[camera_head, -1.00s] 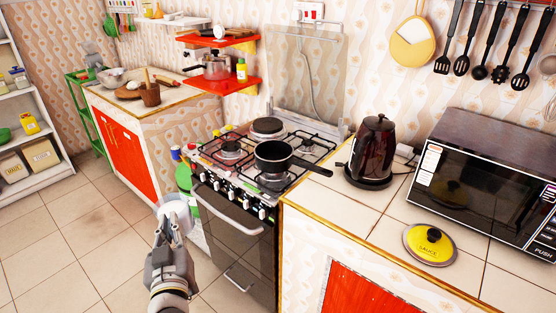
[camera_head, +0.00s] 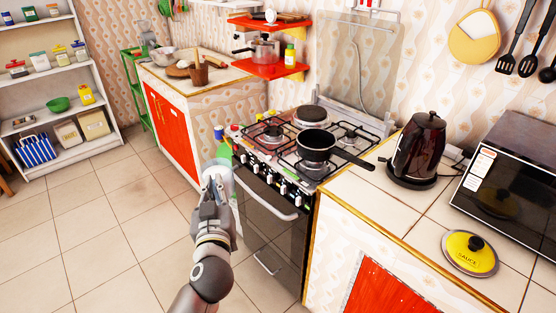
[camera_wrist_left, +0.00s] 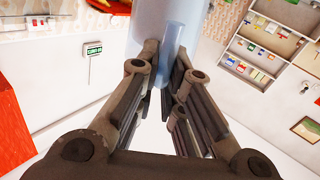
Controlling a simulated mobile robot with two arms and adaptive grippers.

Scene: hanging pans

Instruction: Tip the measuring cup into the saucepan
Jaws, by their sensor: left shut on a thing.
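A translucent whitish measuring cup (camera_head: 216,171) is in my left gripper (camera_head: 213,188), which is shut on it. In the left wrist view the cup (camera_wrist_left: 180,28) shows between the fingers, cut off by the top edge. It hangs in front of the stove's left side; its contents do not show. The saucepan (camera_head: 315,147), black with a long handle pointing right, sits on a front burner. It is right of the cup and apart from it. My right gripper is not in view.
The stove (camera_head: 268,205) stands between two tiled counters. A dark kettle (camera_head: 418,150), a microwave (camera_head: 515,170) and a yellow-topped lid (camera_head: 470,253) are on the right counter. Bottles (camera_head: 222,146) stand beside the stove, behind the cup. The floor at left is clear.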

